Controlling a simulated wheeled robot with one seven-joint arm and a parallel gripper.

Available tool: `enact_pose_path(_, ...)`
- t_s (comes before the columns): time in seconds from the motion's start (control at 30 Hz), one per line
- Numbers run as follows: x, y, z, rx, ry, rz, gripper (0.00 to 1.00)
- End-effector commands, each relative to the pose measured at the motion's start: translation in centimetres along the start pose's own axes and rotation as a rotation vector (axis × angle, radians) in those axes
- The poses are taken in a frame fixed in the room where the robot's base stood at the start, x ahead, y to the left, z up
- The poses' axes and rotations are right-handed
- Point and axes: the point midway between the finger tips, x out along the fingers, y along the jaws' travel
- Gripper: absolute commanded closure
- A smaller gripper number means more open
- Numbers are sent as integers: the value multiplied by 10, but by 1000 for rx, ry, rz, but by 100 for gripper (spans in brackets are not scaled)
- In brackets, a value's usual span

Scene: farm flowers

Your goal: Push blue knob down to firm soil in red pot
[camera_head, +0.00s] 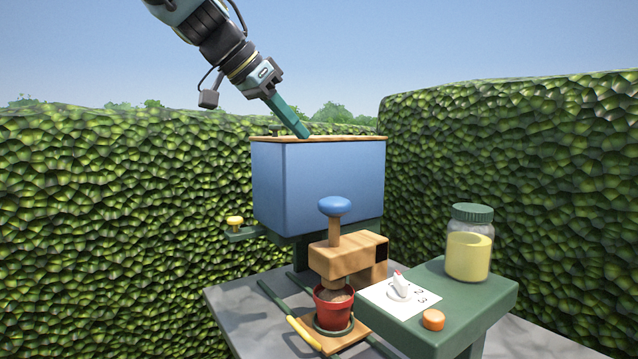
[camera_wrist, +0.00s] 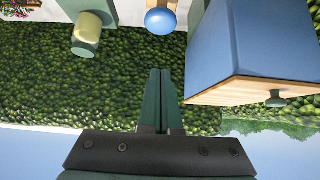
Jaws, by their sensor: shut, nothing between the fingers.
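The blue knob (camera_head: 334,206) is a rounded cap on an upright wooden rod that passes through a wooden block (camera_head: 340,257). The knob stands well above the block. It also shows at the top of the wrist view (camera_wrist: 160,21). The red pot (camera_head: 333,312) holds brown soil and sits directly under the block; the rod's lower end hangs at or just over the soil, and I cannot tell whether they touch. My gripper (camera_head: 304,133) is shut and empty, up near the top of the blue box, above and left of the knob. Its green fingers (camera_wrist: 161,75) lie together in the wrist view.
The blue box (camera_head: 320,185) with a wooden top rim stands behind the knob. A green stand (camera_head: 470,295) at right holds a jar (camera_head: 469,245) of yellow stuff, a white dial (camera_head: 401,288) and an orange button (camera_head: 433,319). A yellow button (camera_head: 234,221) sits at left. Hedges enclose the area.

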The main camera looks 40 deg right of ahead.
Motion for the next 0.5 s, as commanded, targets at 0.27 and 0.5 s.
enact_pose_path(0.27,2,0,0,-3,-2,0,100)
enact_pose_path(0.5,32,0,0,-4,-5,2,100)
